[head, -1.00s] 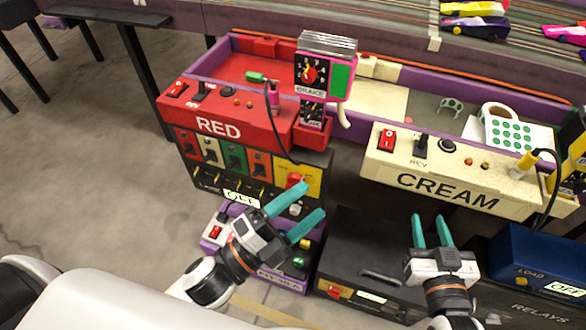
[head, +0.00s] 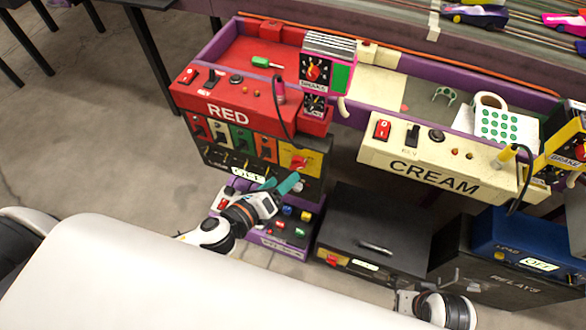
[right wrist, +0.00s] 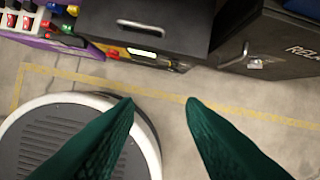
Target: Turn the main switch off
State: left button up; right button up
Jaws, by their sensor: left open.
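No label reading "main" is legible, so I cannot tell for certain which switch is the main one. A red rotary handle (head: 299,161) sits on a yellow plate at the right end of the black panel (head: 222,155) under the RED station. An OFF label (head: 248,174) shows on that panel's lower part. My left gripper (head: 290,184) is open just below the red handle, apparently empty; contact cannot be told. In the right wrist view my right gripper (right wrist: 160,102) is open and empty above the floor; its fingers are out of the head view.
A purple-edged switch box (head: 285,243) stands below the left gripper. A black drawer box (head: 372,225) and a blue LOAD box (head: 508,235) with an OFF label (head: 540,265) stand to the right. The CREAM station (head: 440,170) overhangs them. Floor lies open at left.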

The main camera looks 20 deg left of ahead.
aim_at(298, 164)
pick_arm(q)
jog(key=x, duration=0.5)
jog(key=shift+w+d, duration=0.1)
jog(key=shift+w, duration=0.2)
pick_arm(e)
jog(key=shift+r, duration=0.65)
pick_arm(q)
jog(key=c, duration=1)
pick_arm(e)
jog(key=shift+s, duration=0.15)
